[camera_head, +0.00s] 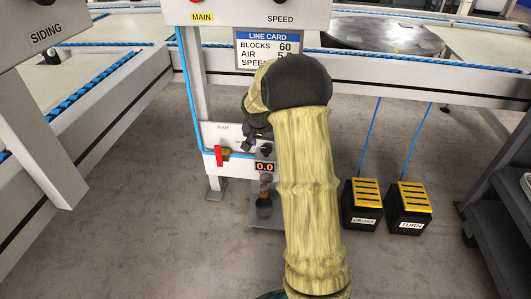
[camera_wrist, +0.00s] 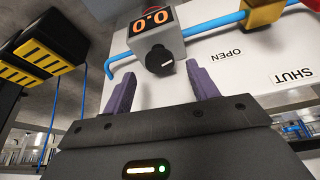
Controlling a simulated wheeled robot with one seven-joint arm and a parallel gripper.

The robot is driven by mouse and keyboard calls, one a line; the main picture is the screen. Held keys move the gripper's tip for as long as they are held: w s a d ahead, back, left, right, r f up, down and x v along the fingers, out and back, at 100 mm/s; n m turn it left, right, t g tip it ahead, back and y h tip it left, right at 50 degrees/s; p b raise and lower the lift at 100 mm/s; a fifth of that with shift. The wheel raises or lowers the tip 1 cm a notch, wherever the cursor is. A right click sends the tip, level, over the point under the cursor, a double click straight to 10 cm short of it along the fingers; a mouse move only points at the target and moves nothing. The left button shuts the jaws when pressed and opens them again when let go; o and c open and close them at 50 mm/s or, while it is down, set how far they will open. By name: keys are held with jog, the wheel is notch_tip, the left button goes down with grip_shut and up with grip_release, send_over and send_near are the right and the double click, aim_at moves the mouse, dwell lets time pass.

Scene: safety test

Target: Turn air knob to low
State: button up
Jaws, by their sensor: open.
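The air knob (camera_wrist: 159,60) is a round black dial with a white mark, on a small grey regulator box (camera_wrist: 172,40). Above it an orange display (camera_wrist: 151,20) reads 0.0, upside down in the wrist view; it also shows in the head view (camera_head: 264,167). My gripper (camera_wrist: 163,75) is open and empty. Its two purple fingers stand on either side of the knob in the wrist view, with gaps to it. Whether the fingertips reach the knob's depth I cannot tell. In the head view my arm hides much of the gripper.
A red valve handle (camera_head: 219,157) sits left of the regulator on the white panel. A line card (camera_head: 245,48) above is partly hidden by my arm. Two black and yellow pedals (camera_head: 363,205) (camera_head: 409,207) stand on the floor at right. A grey cart (camera_head: 502,222) is at far right.

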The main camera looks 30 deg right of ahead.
aim_at(266, 148)
jog(key=shift+b+x, duration=0.55)
jog(key=shift+x, duration=0.95)
jog(key=c, duration=1)
